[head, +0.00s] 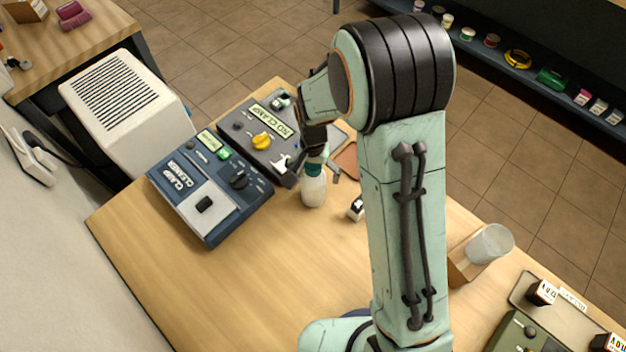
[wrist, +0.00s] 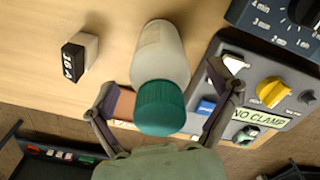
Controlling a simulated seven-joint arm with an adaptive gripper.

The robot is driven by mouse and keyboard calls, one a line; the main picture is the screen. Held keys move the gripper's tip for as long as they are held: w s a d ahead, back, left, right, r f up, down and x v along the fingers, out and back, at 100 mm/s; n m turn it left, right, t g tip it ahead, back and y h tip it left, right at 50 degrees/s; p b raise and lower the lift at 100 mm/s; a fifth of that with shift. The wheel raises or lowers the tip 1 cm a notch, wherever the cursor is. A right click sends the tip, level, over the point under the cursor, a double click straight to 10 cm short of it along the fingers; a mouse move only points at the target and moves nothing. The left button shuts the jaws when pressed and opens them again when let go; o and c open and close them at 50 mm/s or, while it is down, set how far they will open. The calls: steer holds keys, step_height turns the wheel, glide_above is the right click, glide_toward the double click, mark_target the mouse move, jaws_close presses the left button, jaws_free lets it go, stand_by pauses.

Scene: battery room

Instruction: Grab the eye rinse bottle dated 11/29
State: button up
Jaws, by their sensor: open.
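A white bottle with a teal cap (head: 314,188) stands on the wooden table beside the grey device. In the wrist view the bottle (wrist: 160,55) lies between my gripper's two fingers, its teal cap nearest the palm. No date is readable on it; its label is faint and turned partly away. My gripper (head: 312,172) is open around the bottle's upper part, with a finger on each side. In the wrist view the fingers of my gripper (wrist: 163,90) stand apart; whether either touches the bottle I cannot tell.
A small black-and-white block (head: 356,207) stands just right of the bottle. A blue clamp device (head: 205,190) and a grey NO CLAMP panel (head: 262,130) stand to the left. The table's front left is clear.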

steer(key=c, duration=1.3)
